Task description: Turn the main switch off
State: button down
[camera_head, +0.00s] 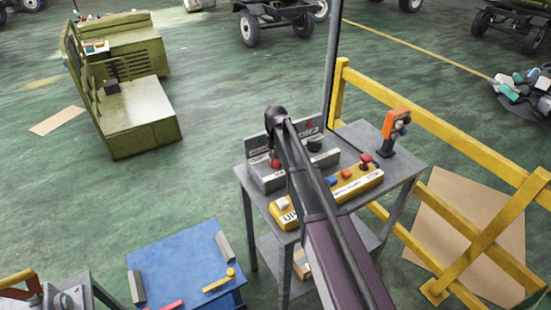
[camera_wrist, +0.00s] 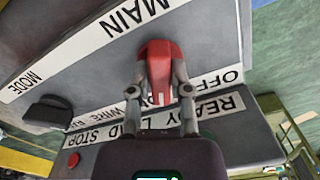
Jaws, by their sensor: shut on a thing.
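The main switch is a red handle (camera_wrist: 158,52) on a grey control box (camera_head: 266,178), beside the white MAIN label (camera_wrist: 130,22). In the wrist view my gripper (camera_wrist: 159,78) has one finger on each side of the handle and is shut on it. An OFF label (camera_wrist: 205,84) lies just right of the fingers; the rest of its strip is partly hidden by them. I cannot tell which mark the handle points to. In the head view the red handle (camera_head: 275,163) shows at the box's left, beside my arm; my fingertips cannot be made out there.
A black knob (camera_wrist: 48,112) by the MODE label is on the same box. A yellow button box (camera_head: 350,186) is in front, partly behind my arm. An orange device (camera_head: 396,123) stands at the grey table's right. A yellow railing (camera_head: 440,115) runs along the right.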

jog(key=n, duration=0.7)
jog(key=shift+d, duration=0.2)
jog(key=n, duration=0.6)
jog(key=shift+w+d, duration=0.1)
jog(key=shift+w, duration=0.1)
jog(key=shift+n, duration=0.4)
jog(key=c, duration=0.6)
grip_release()
jog(key=shift+o, duration=0.2)
jog(key=shift+m, duration=0.5)
